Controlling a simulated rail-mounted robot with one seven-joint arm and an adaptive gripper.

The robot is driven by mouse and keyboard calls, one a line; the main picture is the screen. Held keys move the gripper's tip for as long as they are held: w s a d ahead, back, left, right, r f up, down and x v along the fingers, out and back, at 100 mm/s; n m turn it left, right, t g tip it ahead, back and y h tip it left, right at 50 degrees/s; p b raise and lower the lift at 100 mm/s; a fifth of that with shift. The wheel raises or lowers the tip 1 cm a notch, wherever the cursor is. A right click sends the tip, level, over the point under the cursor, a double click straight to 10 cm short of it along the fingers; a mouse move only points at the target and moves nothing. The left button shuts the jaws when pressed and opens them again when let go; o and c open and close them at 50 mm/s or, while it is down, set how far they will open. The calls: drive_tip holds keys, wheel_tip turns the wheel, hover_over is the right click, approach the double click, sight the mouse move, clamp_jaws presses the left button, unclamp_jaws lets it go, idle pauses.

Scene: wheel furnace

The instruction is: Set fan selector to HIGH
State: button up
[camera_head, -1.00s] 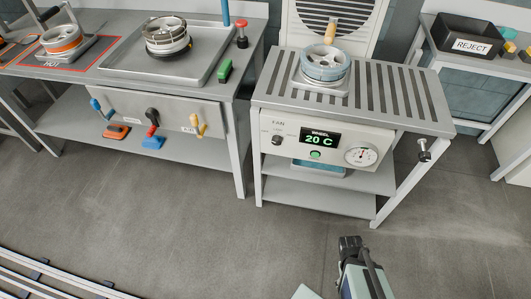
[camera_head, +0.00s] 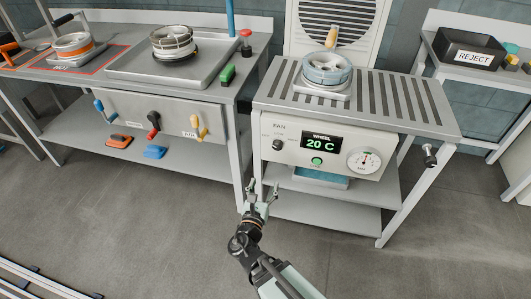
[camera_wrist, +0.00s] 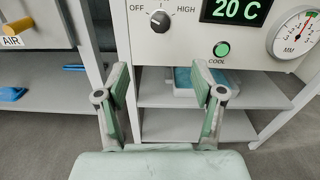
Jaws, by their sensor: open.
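The fan selector (camera_head: 277,144) is a small dark knob at the left of the cooling station's front panel. In the wrist view the fan selector (camera_wrist: 160,21) stands at the top, between the words OFF on its left and HIGH on its right; its exact pointing is hard to make out. My gripper (camera_head: 262,186) is open and empty, below and a little left of the knob in the head view. In the wrist view the two fingers of my gripper (camera_wrist: 160,90) stand apart below the knob, touching nothing.
Beside the knob are a display (camera_head: 320,143) reading 20 C, a green COOL button (camera_wrist: 221,49) and a dial gauge (camera_wrist: 297,32). A wheel (camera_head: 327,68) sits on the slatted top. The left bench has coloured handles (camera_head: 153,122). Floor before the panel is clear.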

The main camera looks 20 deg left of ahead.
drive_tip(key=b, duration=1)
approach(277, 147)
drive_tip(key=shift+n, duration=0.4)
drive_tip(key=w, duration=0.6)
drive_tip(key=w+a, duration=0.1)
drive_tip(key=w, duration=0.2)
drive_tip(key=shift+a+f+b, duration=0.1)
drive_tip(key=shift+f+b, duration=0.05)
drive_tip(key=shift+b, duration=0.25)
drive_tip(key=c, duration=1.1)
